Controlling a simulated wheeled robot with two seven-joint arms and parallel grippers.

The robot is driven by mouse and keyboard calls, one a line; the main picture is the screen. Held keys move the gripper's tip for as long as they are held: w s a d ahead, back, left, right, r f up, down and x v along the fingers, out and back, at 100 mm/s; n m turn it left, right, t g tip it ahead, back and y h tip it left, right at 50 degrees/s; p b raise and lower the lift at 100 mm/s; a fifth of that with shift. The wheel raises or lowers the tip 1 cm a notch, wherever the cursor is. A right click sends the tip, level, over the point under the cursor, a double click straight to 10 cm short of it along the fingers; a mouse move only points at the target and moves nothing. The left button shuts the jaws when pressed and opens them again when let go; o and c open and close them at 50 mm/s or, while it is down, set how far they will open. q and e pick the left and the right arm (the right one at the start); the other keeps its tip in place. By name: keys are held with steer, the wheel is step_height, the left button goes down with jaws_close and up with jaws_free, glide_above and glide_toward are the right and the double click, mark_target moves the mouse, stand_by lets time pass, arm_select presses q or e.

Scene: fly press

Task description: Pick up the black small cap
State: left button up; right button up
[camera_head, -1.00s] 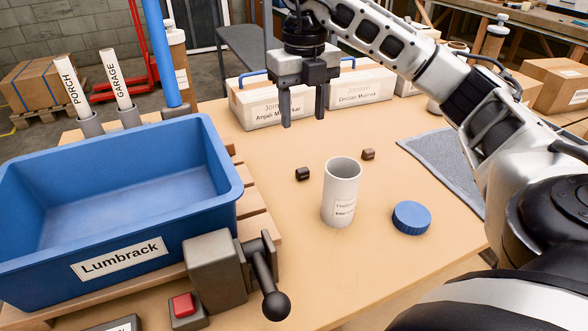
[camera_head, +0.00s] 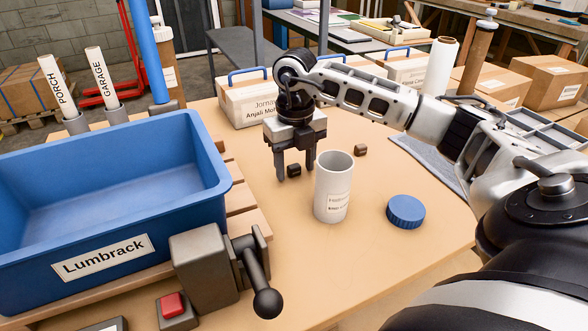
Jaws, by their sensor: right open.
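The small black cap (camera_head: 293,170) lies on the table just left of a white cup. My right gripper (camera_head: 295,176) is open, pointing down, with its two fingers on either side of the cap in the picture. The cap shows between the fingertips; I cannot tell whether either finger touches it. A small brown cap (camera_head: 361,150) lies to the right, behind the white cup. My left gripper is not in view.
The white labelled cup (camera_head: 333,188) stands close to the right finger. A blue round lid (camera_head: 406,212) lies further right. A blue Lumbrack bin (camera_head: 190,195) and a grey lever press (camera_head: 205,270) fill the left. Boxes (camera_head: 245,105) stand behind the gripper.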

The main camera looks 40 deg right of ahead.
steer(key=c, duration=1.1)
steer(key=shift+o, duration=0.2)
